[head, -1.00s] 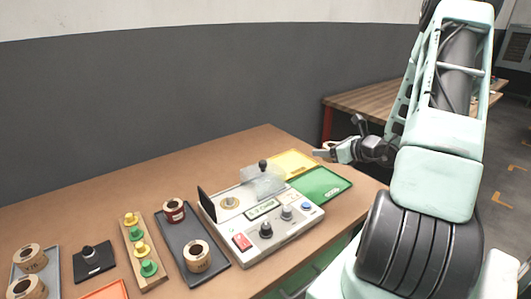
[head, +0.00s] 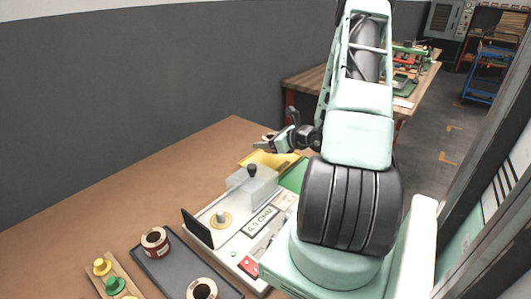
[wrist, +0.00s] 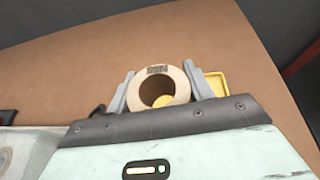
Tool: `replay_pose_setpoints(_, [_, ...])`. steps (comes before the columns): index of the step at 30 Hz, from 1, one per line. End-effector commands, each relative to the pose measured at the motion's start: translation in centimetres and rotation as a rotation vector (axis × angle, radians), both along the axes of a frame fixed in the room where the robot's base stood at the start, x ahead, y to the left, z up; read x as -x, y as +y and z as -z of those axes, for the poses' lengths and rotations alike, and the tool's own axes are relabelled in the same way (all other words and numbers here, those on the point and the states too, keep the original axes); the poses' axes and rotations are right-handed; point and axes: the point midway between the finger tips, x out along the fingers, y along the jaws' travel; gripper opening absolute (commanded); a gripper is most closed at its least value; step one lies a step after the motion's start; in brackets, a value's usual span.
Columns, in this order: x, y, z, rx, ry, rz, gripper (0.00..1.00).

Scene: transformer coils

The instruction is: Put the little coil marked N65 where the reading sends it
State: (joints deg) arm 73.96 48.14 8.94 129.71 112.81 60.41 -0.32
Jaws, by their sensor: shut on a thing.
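My gripper (wrist: 160,92) is shut on a cream ring-shaped coil (wrist: 140,92), whose dark label looks upside down and is hard to read. In the head view my gripper (head: 266,145) is beyond the yellow tray (head: 262,160), with the coil mostly hidden by the jaws. Part of the yellow tray shows behind the right finger in the wrist view (wrist: 216,84), and yellow shows through the coil's hole. The green tray (head: 295,175) is nearer, partly hidden by my arm. The white meter (head: 236,240) has a display (head: 260,221) that seems to read 4.5 OHM.
A dark tray (head: 172,270) holds a red-wrapped coil (head: 155,241) and a cream coil (head: 202,289). A wooden rack (head: 119,282) carries yellow and green knobbed pieces. The meter's clear cover and black flap stand up. The brown table is clear to the left.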

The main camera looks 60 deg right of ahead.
Motion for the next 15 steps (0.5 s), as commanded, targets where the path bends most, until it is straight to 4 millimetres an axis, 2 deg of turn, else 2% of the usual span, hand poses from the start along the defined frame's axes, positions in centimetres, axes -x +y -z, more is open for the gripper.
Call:
replay_pose_setpoints(9, [0.0, 0.0, 3.8, -0.003, 0.000, 0.000, 0.22])
replay_pose_setpoints(15, [0.0, 0.0, 4.4, 0.001, -0.001, 0.001, 0.22])
